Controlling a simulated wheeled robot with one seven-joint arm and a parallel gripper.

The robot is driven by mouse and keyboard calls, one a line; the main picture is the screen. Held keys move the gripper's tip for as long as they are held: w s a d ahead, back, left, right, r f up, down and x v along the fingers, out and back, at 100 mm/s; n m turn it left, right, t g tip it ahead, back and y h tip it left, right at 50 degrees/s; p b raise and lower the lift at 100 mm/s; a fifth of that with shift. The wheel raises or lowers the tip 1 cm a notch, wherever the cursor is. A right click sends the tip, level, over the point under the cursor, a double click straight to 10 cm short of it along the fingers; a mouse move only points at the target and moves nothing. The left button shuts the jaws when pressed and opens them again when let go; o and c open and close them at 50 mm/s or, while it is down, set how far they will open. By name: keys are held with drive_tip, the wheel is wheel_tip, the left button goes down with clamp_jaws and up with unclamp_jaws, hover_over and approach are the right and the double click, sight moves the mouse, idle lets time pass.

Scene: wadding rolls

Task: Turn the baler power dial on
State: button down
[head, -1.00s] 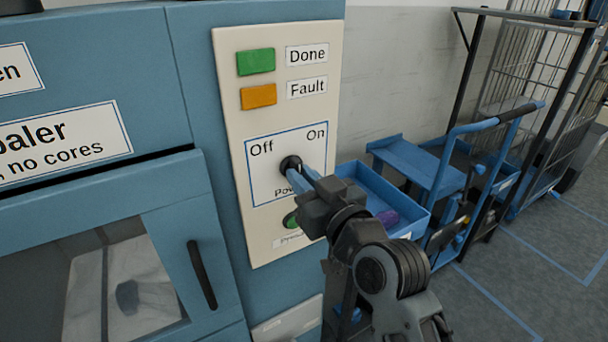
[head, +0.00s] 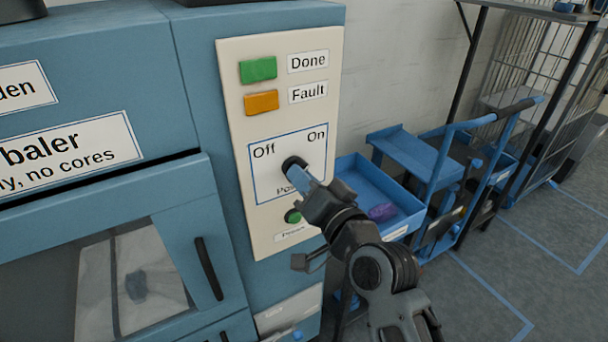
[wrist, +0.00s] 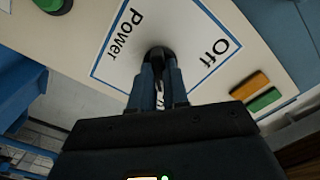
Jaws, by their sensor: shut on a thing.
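The black power dial (head: 294,163) sits on the cream control panel (head: 237,65) of the blue baler, inside a blue-outlined label with "Off" at upper left and "On" at upper right. My gripper (head: 304,175) reaches it from the lower right, its blue fingers shut on the dial. In the wrist view the dial (wrist: 159,54) shows between the tips of my gripper (wrist: 159,70). The fingers hide most of the dial, so I cannot tell where its pointer stands.
A green button (head: 293,216) is just below the dial, close to my gripper. Green Done (head: 258,69) and orange Fault (head: 261,102) blocks sit above. The baler door has a black handle (head: 208,268).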

drive_tip(key=shift+m, duration=0.3)
drive_tip(key=c, duration=1.1)
unclamp_jaws()
drive_tip(key=shift+b+v, duration=0.8)
drive_tip(key=shift+v, duration=3.1)
